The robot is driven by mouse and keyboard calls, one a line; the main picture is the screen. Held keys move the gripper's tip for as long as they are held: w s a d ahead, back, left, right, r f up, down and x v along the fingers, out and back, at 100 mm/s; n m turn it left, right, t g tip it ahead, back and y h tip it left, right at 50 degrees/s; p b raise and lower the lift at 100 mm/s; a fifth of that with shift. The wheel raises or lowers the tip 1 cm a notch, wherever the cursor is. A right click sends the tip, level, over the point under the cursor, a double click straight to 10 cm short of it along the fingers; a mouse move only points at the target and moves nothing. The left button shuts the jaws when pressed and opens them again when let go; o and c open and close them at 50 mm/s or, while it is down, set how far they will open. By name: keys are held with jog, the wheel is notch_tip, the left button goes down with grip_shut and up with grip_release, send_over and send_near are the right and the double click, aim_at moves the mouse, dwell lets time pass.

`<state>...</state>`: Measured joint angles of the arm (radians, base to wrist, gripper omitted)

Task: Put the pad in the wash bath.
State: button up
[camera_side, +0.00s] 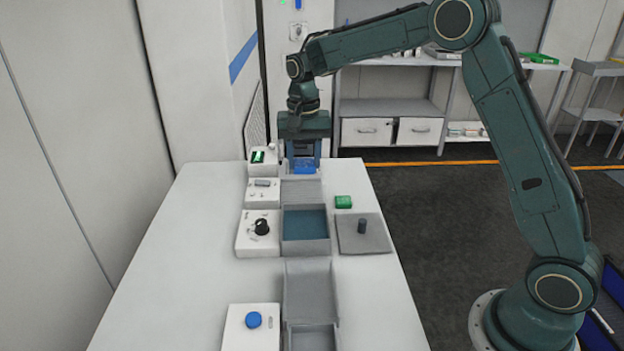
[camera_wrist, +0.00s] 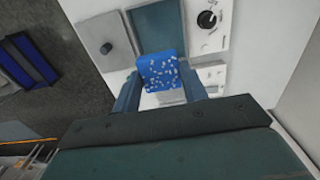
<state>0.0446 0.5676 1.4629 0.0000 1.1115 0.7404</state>
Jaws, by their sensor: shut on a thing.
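My gripper (camera_side: 303,158) is shut on a blue pad (camera_side: 304,170) at the far end of the table. In the wrist view the pad (camera_wrist: 162,72), speckled with white bits, sits between the two fingers. An open grey bath (camera_side: 305,248) with blue-grey contents stands mid-table, nearer the side camera than the pad; I take it as the wash bath. It also shows at the top of the wrist view (camera_wrist: 130,32), beyond the pad. Its contents look level and bare. The pad is apart from the bath.
A white box with a black dial (camera_side: 246,243) stands left. A grey container (camera_side: 310,288) and a blue-button box (camera_side: 253,340) are nearer. The table's left side is clear.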

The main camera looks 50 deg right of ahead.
send_over(305, 234)
notch_tip(305, 234, down, 15)
jog(key=shift+f, duration=0.15)
dwell(0.3)
jog(key=shift+f, duration=0.15)
jog(key=shift+f, duration=2)
jog(key=shift+f, duration=0.1)
jog(key=o, duration=1)
notch_tip(305, 234, up, 12)
